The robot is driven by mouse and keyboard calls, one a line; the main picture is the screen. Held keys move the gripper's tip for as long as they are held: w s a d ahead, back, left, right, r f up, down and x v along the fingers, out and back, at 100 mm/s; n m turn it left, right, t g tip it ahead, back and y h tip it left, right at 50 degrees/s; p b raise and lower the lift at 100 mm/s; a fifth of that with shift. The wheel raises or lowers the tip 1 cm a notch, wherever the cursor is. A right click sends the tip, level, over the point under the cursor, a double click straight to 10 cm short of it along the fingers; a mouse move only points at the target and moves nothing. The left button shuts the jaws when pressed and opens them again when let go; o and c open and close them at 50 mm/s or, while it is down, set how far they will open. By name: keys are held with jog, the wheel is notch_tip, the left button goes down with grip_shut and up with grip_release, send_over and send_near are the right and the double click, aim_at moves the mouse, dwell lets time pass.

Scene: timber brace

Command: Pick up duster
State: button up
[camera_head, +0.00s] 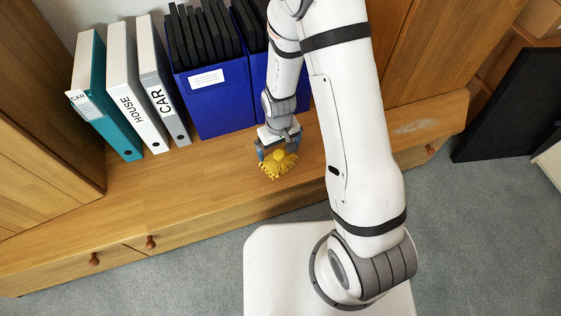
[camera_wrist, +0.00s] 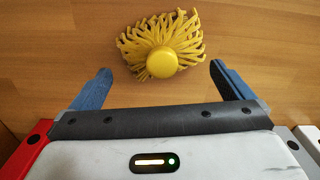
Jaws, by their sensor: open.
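The duster (camera_head: 279,165) is yellow, with many stringy tufts, and lies on the wooden cabinet top near its front edge. In the wrist view the duster (camera_wrist: 161,48) shows a round yellow knob facing the camera, with tufts fanning out behind it. My gripper (camera_head: 276,153) is right by the duster, in front of the blue file boxes. In the wrist view its two blue fingers are spread wide, and my gripper (camera_wrist: 160,78) is open and empty. The knob lies ahead of the gap between the fingertips, roughly centred. I cannot tell the exact height of the fingers above the wood.
Blue file boxes (camera_head: 211,100) stand behind the gripper. A teal binder (camera_head: 104,98), a HOUSE binder (camera_head: 135,95) and a CAR binder (camera_head: 163,90) stand to their left. The wooden top (camera_head: 195,180) is clear left of the duster. A dark panel (camera_head: 512,105) stands at right.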

aim_at(278, 151)
notch_tip(278, 151, down, 6)
jog(key=b, duration=0.2)
jog(key=shift+a+r+b, duration=0.15)
jog(key=shift+r+b, duration=0.1)
jog(key=shift+b, duration=0.1)
jog(key=shift+s, duration=0.1)
jog(key=c, duration=0.9)
jog(key=shift+o, duration=0.2)
jog(key=shift+r, duration=0.2)
notch_tip(278, 151, up, 10)
jog(key=p, duration=0.4)
jog(key=shift+f, duration=0.1)
